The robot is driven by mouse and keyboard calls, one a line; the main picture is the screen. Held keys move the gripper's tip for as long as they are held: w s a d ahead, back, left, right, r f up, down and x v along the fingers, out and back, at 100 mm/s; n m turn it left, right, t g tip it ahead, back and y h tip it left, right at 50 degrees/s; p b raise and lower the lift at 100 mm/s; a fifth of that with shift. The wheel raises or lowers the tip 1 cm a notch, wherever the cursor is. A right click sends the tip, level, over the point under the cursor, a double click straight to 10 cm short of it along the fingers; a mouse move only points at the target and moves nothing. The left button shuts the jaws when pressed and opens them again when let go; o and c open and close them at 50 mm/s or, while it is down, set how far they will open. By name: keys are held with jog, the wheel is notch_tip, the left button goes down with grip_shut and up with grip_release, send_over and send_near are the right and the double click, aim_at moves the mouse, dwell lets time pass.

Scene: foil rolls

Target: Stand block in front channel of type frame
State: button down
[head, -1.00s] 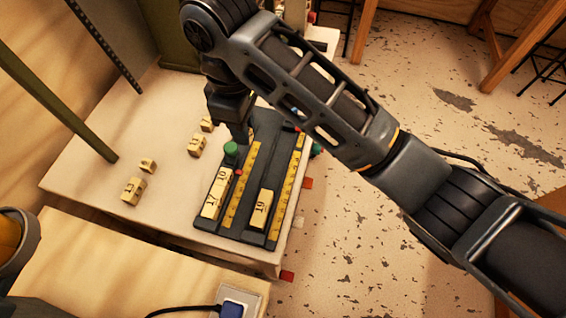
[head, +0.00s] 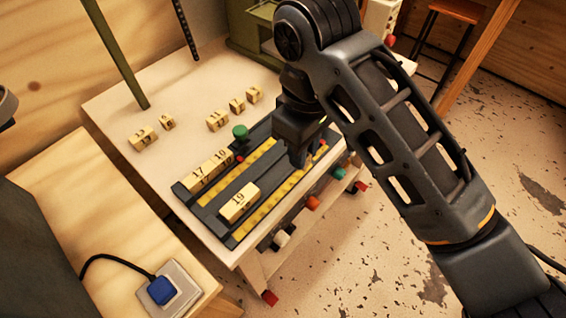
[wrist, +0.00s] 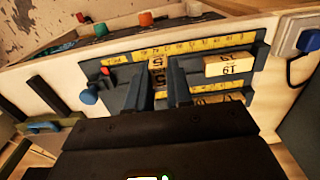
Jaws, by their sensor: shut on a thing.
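The dark grey type frame (head: 225,215) lies on the pale table with two channels and yellow rulers. Blocks 17 (head: 199,178) and 16 (head: 221,160) stand together in the rear channel. Block 19 (head: 239,203) is in the front channel; it also shows in the wrist view (wrist: 229,66). My gripper (head: 303,158) is over the far part of the front channel. In the wrist view my gripper (wrist: 160,88) is shut on a wooden block (wrist: 157,66), in line with block 19 and apart from it. My gripper hides this block in the head view; I cannot tell whether it touches the channel floor.
Several loose blocks (head: 217,120) lie on the table behind the frame. A green knob (head: 240,132) stands at the frame's rear edge. A green post (head: 118,55) rises at the left. A wooden surface (head: 95,245) with a blue plug (head: 160,290) is at the near left.

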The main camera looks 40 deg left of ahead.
jog(key=a+f, duration=0.1)
jog(key=a+f+b, duration=0.1)
jog(key=a, duration=0.1)
jog(key=a+f+b, duration=0.1)
jog(key=a, duration=0.1)
jog(key=shift+w+f, duration=0.1)
jog(key=shift+w, duration=0.05)
jog(key=shift+a+f, duration=0.1)
jog(key=shift+f, duration=1.85)
jog(key=shift+f, duration=0.1)
jog(key=c, duration=1)
grip_release()
notch_tip(320, 180, up, 12)
jog(key=p, duration=0.3)
